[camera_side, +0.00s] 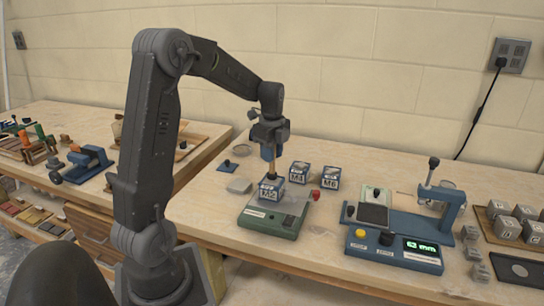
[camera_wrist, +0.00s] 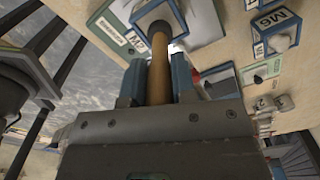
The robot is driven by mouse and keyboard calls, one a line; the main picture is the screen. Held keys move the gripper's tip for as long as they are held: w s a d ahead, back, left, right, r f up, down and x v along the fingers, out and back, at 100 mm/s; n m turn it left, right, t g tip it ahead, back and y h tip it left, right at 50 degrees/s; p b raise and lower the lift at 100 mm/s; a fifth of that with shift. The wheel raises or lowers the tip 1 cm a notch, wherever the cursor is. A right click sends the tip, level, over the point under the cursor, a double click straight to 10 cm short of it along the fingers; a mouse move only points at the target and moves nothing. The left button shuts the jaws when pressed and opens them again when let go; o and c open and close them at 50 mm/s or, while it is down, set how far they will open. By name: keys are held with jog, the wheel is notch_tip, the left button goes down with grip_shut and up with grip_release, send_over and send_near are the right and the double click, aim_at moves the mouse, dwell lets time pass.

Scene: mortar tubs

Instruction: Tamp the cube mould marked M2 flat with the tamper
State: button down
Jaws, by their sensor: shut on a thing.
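My gripper (camera_side: 268,150) is shut on the tamper, whose wooden handle (camera_wrist: 158,75) stands between the two blue fingers in the wrist view. The tamper (camera_side: 272,170) points down, roughly upright. Its lower end is at the open top of the cube mould M2 (camera_side: 270,191); I cannot tell whether it presses on the fill. M2 is a blue-and-white labelled mould sitting on a green base (camera_side: 271,220) with a red knob. In the wrist view M2 (camera_wrist: 135,42) is partly hidden behind the tamper and fingers.
Two more labelled moulds, one apparently M4 (camera_side: 299,175) and M6 (camera_side: 331,178), stand right of M2. A blue device (camera_side: 395,249) with a green display reading about 63 mm stands further right. Grey cubes (camera_side: 503,228) sit on a tray at far right. A pale flat piece (camera_side: 239,185) lies left of M2.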

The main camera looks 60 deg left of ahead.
jog(key=shift+r, duration=0.3)
jog(key=shift+r, duration=0.1)
jog(key=shift+r, duration=2.95)
